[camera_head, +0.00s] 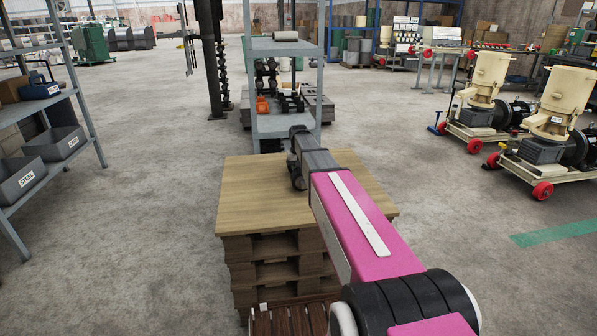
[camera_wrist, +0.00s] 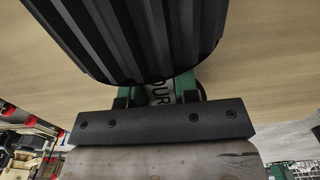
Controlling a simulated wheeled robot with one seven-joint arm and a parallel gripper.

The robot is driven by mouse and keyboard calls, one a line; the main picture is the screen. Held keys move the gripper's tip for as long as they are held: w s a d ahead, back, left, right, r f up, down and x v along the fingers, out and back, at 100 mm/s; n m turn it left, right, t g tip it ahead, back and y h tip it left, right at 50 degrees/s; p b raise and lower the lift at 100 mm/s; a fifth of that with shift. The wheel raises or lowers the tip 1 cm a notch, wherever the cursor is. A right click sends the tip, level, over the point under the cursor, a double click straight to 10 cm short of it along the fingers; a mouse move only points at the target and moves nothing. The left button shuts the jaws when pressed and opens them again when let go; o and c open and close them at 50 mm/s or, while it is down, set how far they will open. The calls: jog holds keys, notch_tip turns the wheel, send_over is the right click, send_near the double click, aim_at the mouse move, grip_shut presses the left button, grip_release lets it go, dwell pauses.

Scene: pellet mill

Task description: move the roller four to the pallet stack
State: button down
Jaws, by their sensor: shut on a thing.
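Roller four (camera_wrist: 135,38) is a black ribbed cylinder at the top of the wrist view. A pale tag on it shows the letters "OUR", partly hidden. My gripper (camera_wrist: 161,90) has green fingers on either side of the tag and is shut on the roller. The pallet stack (camera_head: 250,205) stands in the middle of the head view, with a flat bare wooden top over several dark layers. My pink arm reaches over its right part. The wooden top (camera_wrist: 270,75) also lies behind the roller in the wrist view. I cannot tell whether the roller touches it.
A grey shelf rack (camera_head: 285,48) stands just behind the stack. Another rack (camera_head: 75,90) with grey bins is at the left. Cream pellet machines (camera_head: 555,105) on red wheels stand at the right. The floor on both sides of the stack is clear.

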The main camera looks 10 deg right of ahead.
dwell(0.4)
grip_release()
jog(key=shift+f, duration=0.15)
dwell(0.5)
jog(key=shift+r, duration=4.55)
